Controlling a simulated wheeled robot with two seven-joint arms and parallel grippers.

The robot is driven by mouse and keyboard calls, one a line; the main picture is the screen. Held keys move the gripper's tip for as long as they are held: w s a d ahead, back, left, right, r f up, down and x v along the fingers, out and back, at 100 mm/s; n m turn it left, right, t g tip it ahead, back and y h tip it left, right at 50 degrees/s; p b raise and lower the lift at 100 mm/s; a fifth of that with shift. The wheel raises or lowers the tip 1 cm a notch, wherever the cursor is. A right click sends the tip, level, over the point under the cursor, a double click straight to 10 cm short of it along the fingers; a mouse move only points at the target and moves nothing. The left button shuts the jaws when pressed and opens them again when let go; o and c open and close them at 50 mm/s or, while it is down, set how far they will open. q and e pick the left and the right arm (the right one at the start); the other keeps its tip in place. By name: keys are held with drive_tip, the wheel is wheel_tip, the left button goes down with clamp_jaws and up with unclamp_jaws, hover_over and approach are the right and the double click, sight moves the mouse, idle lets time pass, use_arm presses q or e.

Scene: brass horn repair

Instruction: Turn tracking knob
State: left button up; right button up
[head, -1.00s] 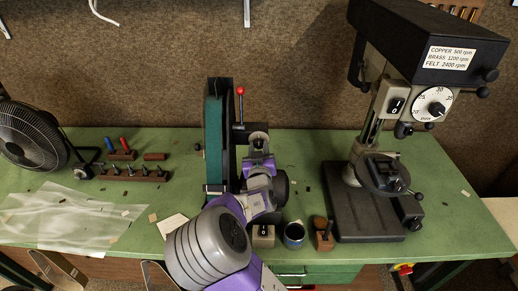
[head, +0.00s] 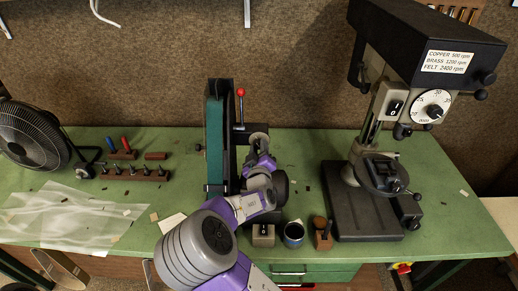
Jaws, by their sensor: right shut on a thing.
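The belt grinder stands upright at the middle of the bench, with a green belt (head: 214,142) and a dark frame. A red-tipped lever (head: 240,94) rises on its right side. My right gripper (head: 258,145) is at the grinder's right side, just below a dark horizontal bracket. It is shut on the tracking knob, which is small and mostly hidden by the gripper and wrist, so its turn angle cannot be read. My right arm comes up from the bottom middle. My left gripper is out of view.
A drill press (head: 350,215) stands at the right. A fan (head: 28,135), tool blocks (head: 135,174) and a clear sheet (head: 70,215) lie left.

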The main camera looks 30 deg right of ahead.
idle(0.4)
drive_tip(key=o, duration=1)
drive_tip(key=shift+o, duration=0.2)
drive_tip(key=v, duration=0.7)
drive_tip(key=shift+s, duration=0.25)
drive_tip(key=shift+a+f, duration=0.1)
